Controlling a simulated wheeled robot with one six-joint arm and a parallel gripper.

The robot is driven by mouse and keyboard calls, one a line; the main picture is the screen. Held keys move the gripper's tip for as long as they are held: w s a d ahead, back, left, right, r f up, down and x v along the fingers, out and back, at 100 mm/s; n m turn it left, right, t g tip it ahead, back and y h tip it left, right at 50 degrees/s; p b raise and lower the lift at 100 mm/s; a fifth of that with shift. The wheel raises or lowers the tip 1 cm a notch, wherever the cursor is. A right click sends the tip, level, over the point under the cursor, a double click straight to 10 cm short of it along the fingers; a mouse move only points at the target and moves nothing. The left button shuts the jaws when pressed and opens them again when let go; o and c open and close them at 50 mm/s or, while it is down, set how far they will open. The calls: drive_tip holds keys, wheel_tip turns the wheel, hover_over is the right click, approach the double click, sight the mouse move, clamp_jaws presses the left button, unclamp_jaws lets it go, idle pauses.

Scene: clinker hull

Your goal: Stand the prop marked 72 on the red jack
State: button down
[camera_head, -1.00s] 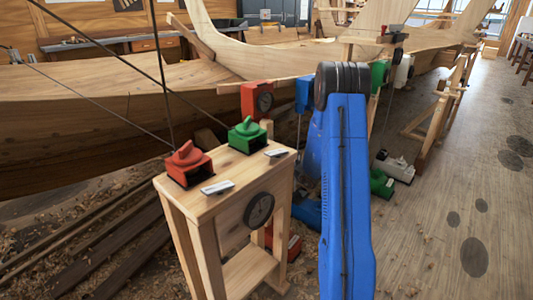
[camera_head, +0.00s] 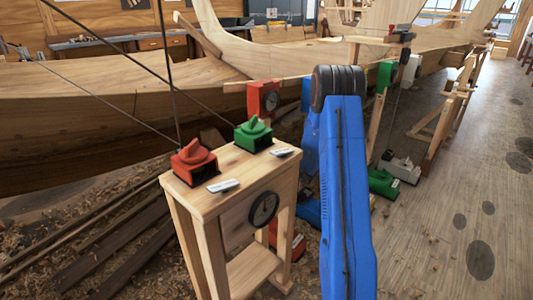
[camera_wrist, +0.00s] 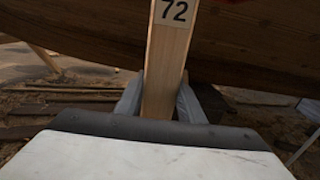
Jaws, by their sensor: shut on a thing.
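The prop marked 72 (camera_wrist: 168,62) is a pale wooden bar with a black number on a white label. In the wrist view it stands nearly upright, leaning slightly right, between the grey fingers of my gripper (camera_wrist: 160,103), which is shut on it. Its top runs out of the frame and its lower end is hidden by the gripper body. A red jack (camera_head: 298,246) shows low on the ground behind the wooden stand, partly hidden by it. My blue arm hides part of that area in the head view, and the gripper does not show there.
The wooden stand (camera_head: 213,207) bears a red switch (camera_head: 194,160), a green switch (camera_head: 253,135) and two labels. The planked hull (camera_head: 90,110) fills the background. A red dial box (camera_head: 263,98) is by the hull. A green jack (camera_head: 382,183) lies right of my arm. Floor at right is open.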

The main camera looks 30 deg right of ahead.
drive_tip(key=shift+x, duration=1.45)
drive_tip(key=shift+w, duration=0.1)
drive_tip(key=shift+f, duration=0.4)
drive_tip(key=shift+w, duration=0.15)
idle(0.8)
drive_tip(key=c, duration=1.1)
unclamp_jaws()
drive_tip(key=shift+f, duration=0.1)
drive_tip(key=v, duration=1.7)
drive_tip(key=shift+s, duration=0.25)
drive_tip(key=shift+s, duration=0.1)
